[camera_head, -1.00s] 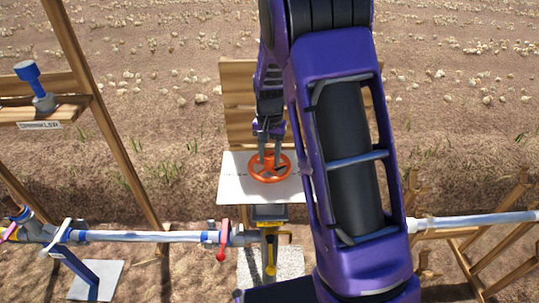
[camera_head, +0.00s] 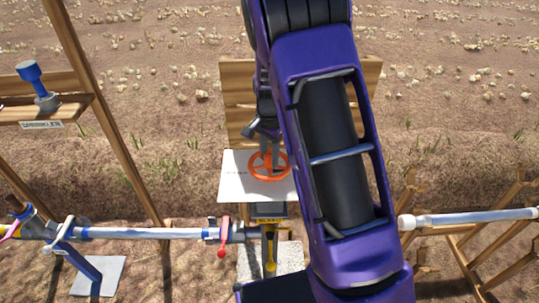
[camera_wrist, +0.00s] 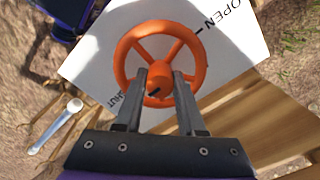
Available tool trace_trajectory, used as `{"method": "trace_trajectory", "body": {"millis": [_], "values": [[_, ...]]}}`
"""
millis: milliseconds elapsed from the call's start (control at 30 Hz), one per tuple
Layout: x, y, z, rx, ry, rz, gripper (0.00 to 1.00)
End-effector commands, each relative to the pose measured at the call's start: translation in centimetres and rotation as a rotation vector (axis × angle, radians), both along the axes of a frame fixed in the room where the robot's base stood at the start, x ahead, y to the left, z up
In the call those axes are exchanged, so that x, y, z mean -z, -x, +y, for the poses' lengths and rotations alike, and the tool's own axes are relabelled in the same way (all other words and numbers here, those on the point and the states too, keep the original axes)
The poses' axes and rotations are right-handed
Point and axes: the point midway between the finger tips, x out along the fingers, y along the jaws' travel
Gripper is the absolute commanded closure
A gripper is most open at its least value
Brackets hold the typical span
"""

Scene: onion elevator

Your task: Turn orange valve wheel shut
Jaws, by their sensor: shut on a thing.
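The orange valve wheel (camera_head: 270,166) lies in front of a white plate (camera_head: 235,178) in the middle of the head view. In the wrist view the wheel (camera_wrist: 128,50) fills the upper middle, and the plate (camera_wrist: 95,70) carries the words OPEN at the upper right and SHUT at the lower left. My gripper (camera_wrist: 164,78) reaches over the near rim, with a finger on each side of the hub or a spoke. It is shut on the wheel; the exact contact is partly hidden by the fingers. My gripper also shows from above in the head view (camera_head: 268,150).
A white pipe (camera_head: 150,233) with a red-handled valve (camera_head: 222,240) runs left of the wheel; another white pipe (camera_head: 475,217) is at right. A yellow-handled part (camera_head: 270,245) sits below the plate. A wooden shelf (camera_head: 50,108) with a blue piece stands at left.

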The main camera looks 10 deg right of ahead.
Motion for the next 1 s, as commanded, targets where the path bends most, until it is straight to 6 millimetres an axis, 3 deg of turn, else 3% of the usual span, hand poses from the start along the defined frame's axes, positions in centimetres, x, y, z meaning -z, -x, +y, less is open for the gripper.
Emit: {"method": "trace_trajectory", "body": {"millis": [300,333,467,800,1000], "values": [[-0.1,-0.1,0.0,0.003,-0.002,-0.003,1.00],[-0.1,-0.1,0.0,0.003,-0.002,-0.003,0.56],[-0.1,-0.1,0.0,0.002,-0.001,-0.002,0.33],[-0.2,0.0,0.0,0.001,-0.001,-0.001,0.31],[-2.9,-0.1,0.0,0.001,0.000,-0.004,0.31]]}}
